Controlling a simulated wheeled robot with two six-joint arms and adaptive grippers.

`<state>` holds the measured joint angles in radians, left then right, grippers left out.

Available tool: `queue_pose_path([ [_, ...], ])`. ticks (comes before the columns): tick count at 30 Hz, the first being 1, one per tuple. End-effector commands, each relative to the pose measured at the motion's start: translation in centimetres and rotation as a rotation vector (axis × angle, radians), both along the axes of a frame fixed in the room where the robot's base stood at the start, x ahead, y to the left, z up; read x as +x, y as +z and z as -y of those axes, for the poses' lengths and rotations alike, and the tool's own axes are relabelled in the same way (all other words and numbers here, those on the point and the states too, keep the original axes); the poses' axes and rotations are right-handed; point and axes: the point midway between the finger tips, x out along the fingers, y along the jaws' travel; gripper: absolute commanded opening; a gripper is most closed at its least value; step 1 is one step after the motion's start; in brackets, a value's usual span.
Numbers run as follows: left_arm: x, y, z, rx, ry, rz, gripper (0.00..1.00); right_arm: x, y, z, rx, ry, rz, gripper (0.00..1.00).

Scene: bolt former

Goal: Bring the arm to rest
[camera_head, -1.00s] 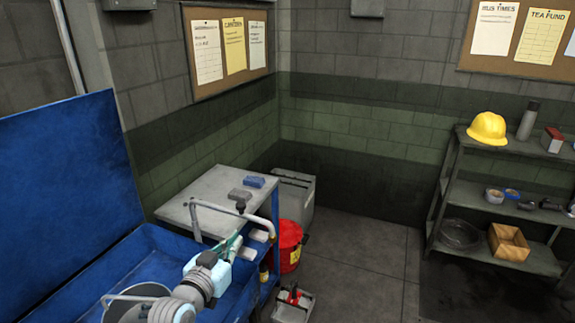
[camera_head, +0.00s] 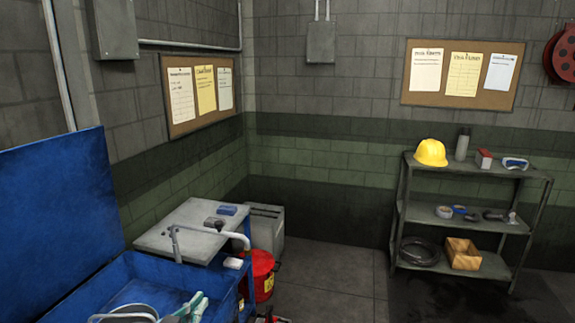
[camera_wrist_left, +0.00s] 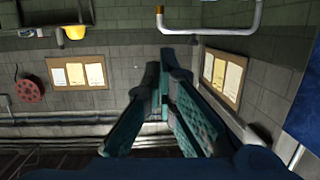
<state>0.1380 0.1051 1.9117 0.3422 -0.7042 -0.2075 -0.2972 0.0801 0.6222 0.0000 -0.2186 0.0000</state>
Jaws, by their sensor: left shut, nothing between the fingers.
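My left gripper (camera_head: 192,306) shows at the bottom edge of the head view, over the blue cart. It is pale with green fingers, and most of the arm is cut off by the frame. In the left wrist view my left gripper (camera_wrist_left: 163,82) has its fingertips together with nothing between them. The wrist picture is upside down, with the room beyond the fingers. My right gripper is in neither view.
A blue cart (camera_head: 85,275) with a raised lid and a grey-topped side table (camera_head: 190,235) stand left. A red bucket (camera_head: 262,275) stands beside. Shelves (camera_head: 455,225) stand right; the middle floor is clear.

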Motion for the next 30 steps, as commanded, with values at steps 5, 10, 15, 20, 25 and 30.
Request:
queue_pose_path([
  [5, -2.1, -2.6, 0.0, 0.021, -0.001, -0.086, 0.0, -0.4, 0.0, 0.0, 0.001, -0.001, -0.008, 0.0],
  [10, -5.1, -5.7, -0.1, 0.047, 0.002, -0.199, 0.0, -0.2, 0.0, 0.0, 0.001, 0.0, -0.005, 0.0],
  [15, -10.1, -9.7, -0.6, 0.085, 0.014, -0.367, 0.0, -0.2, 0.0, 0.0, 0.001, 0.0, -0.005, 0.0],
  [20, -15.8, -13.1, -1.4, 0.122, 0.039, -0.541, 0.0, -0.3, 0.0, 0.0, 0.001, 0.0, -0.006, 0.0],
  [25, -22.5, -15.7, -2.5, 0.161, 0.078, -0.73, 0.0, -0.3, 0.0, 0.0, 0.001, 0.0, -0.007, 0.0],
  [30, -29.6, -17.1, -3.8, 0.198, 0.131, -0.919, 0.0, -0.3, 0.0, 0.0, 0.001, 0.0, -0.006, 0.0],
])
